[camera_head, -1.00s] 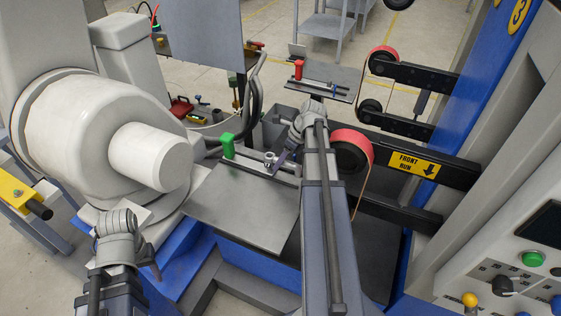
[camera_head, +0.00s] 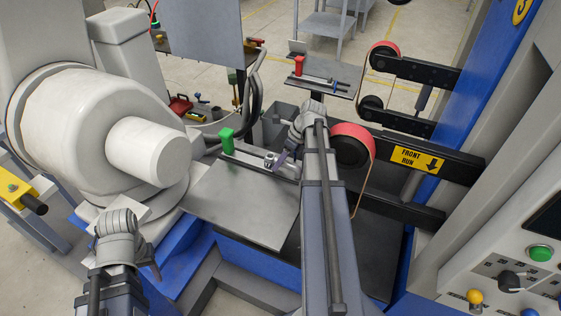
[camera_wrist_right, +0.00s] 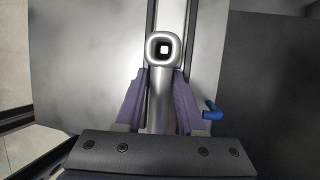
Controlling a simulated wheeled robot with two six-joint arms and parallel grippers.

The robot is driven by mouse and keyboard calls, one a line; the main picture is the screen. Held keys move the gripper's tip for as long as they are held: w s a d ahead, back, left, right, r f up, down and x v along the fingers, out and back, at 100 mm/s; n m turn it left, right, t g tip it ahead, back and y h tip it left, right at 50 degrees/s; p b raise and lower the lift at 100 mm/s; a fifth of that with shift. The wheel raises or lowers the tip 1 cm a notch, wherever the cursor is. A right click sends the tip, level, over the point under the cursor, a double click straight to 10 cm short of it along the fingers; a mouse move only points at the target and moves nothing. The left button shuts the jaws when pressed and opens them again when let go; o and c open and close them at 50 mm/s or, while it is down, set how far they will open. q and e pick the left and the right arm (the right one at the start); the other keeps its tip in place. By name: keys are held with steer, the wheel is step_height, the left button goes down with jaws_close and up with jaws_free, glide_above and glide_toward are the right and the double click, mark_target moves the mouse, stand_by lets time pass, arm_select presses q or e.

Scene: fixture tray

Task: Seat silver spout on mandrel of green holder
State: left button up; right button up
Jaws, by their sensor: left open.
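The green holder (camera_head: 227,142) stands at the left end of a rail at the back of a grey plate. The silver spout (camera_head: 269,160) is upright by the rail, right of the green block. In the right wrist view the spout (camera_wrist_right: 164,46) shows its rounded square mouth, with a small pale square inside; I cannot tell whether this is the mandrel. My right gripper (camera_wrist_right: 163,82) has its purple fingers closed on both sides of the spout's tube. My left gripper (camera_head: 148,268) is open and empty at the lower left, away from the holder, mostly hidden by its wrist.
A bare grey plate (camera_head: 238,208) lies in front of the rail. A large white machine body (camera_head: 95,135) stands left. A red belt roller (camera_head: 352,148) is close right of my right arm. A blue lever (camera_wrist_right: 211,110) is beside my right finger. A red holder (camera_head: 299,66) stands farther back.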

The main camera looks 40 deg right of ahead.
steer(key=o, duration=0.4)
steer(key=p+v, duration=0.7)
steer(key=v, duration=0.1)
steer(key=shift+f, duration=0.1)
steer(key=shift+a, duration=0.1)
stand_by(0.7)
